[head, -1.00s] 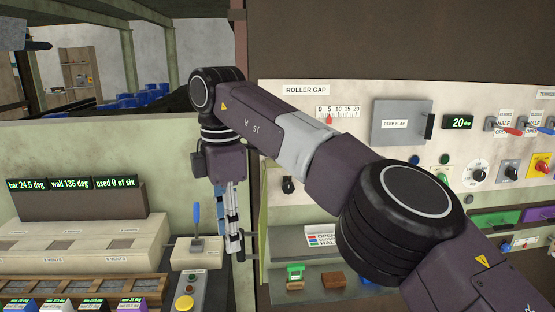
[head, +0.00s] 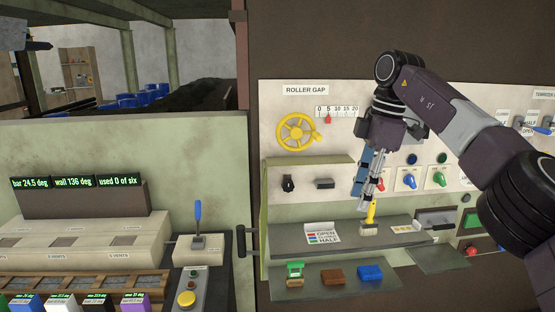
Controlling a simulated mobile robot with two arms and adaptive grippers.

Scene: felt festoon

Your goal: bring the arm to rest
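My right arm comes in from the right in the head view. Its gripper (head: 364,204) points down in front of the control panel (head: 290,220), above the grey shelf (head: 290,236). A brush with a yellow handle (head: 371,212) stands on the shelf just below the fingertips. I cannot tell whether the fingers touch it or how far apart they are. My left gripper is not in view; only a dark piece at the top left edge shows.
Blue (head: 370,273) and brown (head: 332,276) blocks lie on a lower shelf. A blue-handled lever (head: 198,220) stands left of a dark post. The space before the left counter is clear.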

